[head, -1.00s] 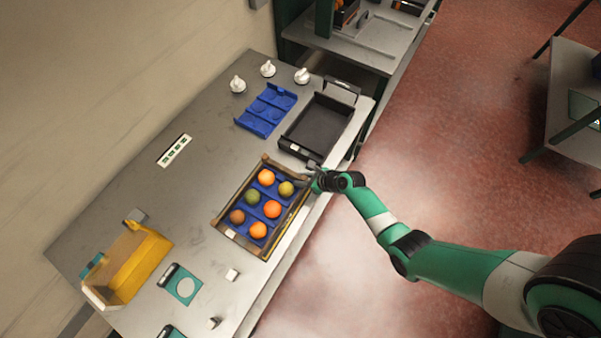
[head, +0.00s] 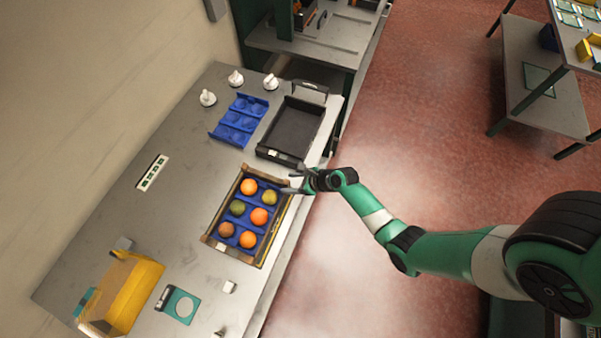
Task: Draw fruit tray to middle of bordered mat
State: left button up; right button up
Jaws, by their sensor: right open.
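The fruit tray (head: 207,241) is a brown wooden crate with a blue insert. It lies on the grey table near its right edge and holds several orange, green and brownish fruits. My right gripper (head: 291,180) is open and empty at the tray's upper right corner. One finger is close to the tray's rim; I cannot tell whether it touches. My left gripper is not in view. I cannot make out a bordered mat.
A black tray (head: 322,121) and an empty blue insert (head: 226,133) lie beyond the fruit tray. A yellow bin (head: 140,296), a teal plate with a pale disc (head: 167,312) and a small white block (head: 229,287) are nearer.

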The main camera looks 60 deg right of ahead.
jog(key=p+v, duration=0.3)
jog(key=v, duration=0.3)
jog(key=shift+s+r+p, duration=0.25)
jog(key=shift+s+p, duration=0.05)
